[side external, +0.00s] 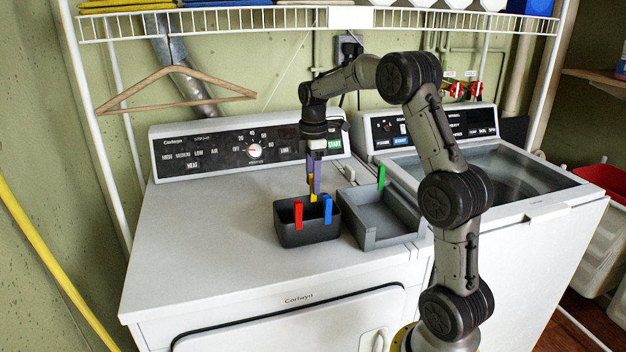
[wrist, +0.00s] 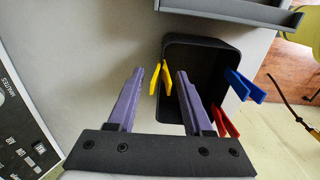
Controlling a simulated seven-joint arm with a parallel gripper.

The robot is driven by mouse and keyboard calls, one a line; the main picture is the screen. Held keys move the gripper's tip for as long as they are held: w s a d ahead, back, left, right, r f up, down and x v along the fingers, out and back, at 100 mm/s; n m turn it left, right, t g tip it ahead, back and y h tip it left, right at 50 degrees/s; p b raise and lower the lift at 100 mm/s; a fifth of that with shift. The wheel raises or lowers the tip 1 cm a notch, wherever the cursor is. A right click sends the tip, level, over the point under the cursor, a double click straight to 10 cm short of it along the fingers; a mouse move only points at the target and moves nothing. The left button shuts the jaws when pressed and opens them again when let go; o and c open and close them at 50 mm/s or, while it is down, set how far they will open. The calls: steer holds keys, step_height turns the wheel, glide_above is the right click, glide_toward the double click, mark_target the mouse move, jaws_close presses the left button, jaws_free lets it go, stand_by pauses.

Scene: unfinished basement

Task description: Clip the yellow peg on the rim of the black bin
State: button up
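The black bin (side external: 291,236) stands on the white dryer top; it also shows in the wrist view (wrist: 201,42). The yellow peg (wrist: 154,79) is at the bin's rim, its two legs apart and appearing to straddle the wall. In the side view the yellow peg (side external: 313,196) shows at the bin's far edge, below my purple fingers. My gripper (wrist: 160,72) is open, one finger on each side of the yellow peg, with gaps visible. The side view shows my gripper (side external: 314,180) pointing down over the far rim.
A red peg (side external: 298,214) and a blue peg (side external: 328,209) are clipped on the bin's rim. A grey tray (side external: 372,241) with a green peg (side external: 381,176) on its far edge stands close on the right. The dryer top (side external: 200,235) to the left is clear. The control panel (side external: 200,152) rises behind.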

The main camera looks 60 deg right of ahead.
step_height(320, 180, up, 14)
steer(key=s+a+r+n+t, duration=0.1)
steer(key=s+a+r+n, duration=0.1)
steer(key=a+r, duration=0.5)
steer(key=s+a+t, duration=0.2)
steer(key=s+a, duration=0.5)
steer(key=a, duration=0.3)
steer(key=s+a+f+m+t, duration=0.1)
steer(key=s+a+f+m, duration=0.3)
steer(key=f, duration=0.4)
steer(key=s+a+f+m+t, duration=0.1)
steer(key=s+a+f+m, duration=0.2)
steer(key=s+f+m, duration=0.4)
steer(key=shift+s+a+f, duration=0.35)
steer(key=shift+s+f, duration=0.05)
steer(key=shift+s, duration=0.45)
